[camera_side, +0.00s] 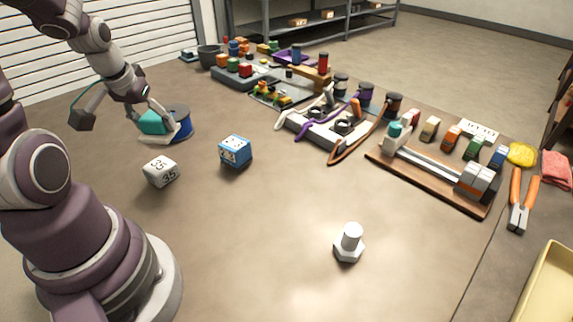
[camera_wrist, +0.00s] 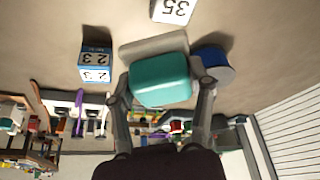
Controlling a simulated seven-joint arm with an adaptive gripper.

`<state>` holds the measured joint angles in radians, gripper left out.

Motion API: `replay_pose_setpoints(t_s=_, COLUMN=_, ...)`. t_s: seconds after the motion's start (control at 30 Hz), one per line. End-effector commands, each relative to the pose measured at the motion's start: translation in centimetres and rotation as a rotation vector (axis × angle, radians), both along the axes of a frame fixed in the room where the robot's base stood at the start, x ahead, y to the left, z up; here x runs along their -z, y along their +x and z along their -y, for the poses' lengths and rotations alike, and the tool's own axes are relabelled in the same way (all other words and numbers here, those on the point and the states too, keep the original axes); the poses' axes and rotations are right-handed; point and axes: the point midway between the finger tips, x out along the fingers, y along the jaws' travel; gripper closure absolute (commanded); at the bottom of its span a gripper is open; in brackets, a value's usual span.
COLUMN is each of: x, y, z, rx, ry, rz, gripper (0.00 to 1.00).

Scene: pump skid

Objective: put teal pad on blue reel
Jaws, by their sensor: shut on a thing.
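The teal pad (camera_wrist: 160,82) is between the two fingers of my gripper (camera_wrist: 164,92), which is shut on it; a grey-white part shows along the pad's far side in the wrist view. In the side view the teal pad (camera_side: 153,122) is at the left, partly covered by my gripper (camera_side: 160,116). The blue reel (camera_side: 181,122) stands on the table right beside the pad, with a pale flange facing the camera. It also shows in the wrist view (camera_wrist: 217,68), just right of the pad and partly behind a finger. I cannot tell whether pad and reel touch.
A white block marked 35 (camera_side: 161,171) and a blue-and-white block (camera_side: 235,151) lie nearby. A white bolt (camera_side: 349,243) stands near the front. Cable fixtures (camera_side: 325,130) and a wooden board with terminals (camera_side: 430,177) occupy the back and right.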

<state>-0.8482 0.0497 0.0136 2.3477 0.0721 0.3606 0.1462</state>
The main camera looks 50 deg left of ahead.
Motion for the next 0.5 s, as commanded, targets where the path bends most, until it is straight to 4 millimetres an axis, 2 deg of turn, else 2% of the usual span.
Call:
replay_pose_setpoints(t_s=0.07, x=0.0, y=-1.3, z=-0.8, rx=-0.075, ry=0.002, rz=0.003, gripper=0.83)
replay_pose_setpoints(t_s=0.17, x=0.1, y=-1.2, z=-2.0, rx=-0.113, ry=0.001, rz=0.004, gripper=0.83)
replay_pose_setpoints(t_s=0.5, x=1.2, y=4.9, z=-9.3, rx=-0.110, ry=-0.001, rz=0.004, gripper=0.83)
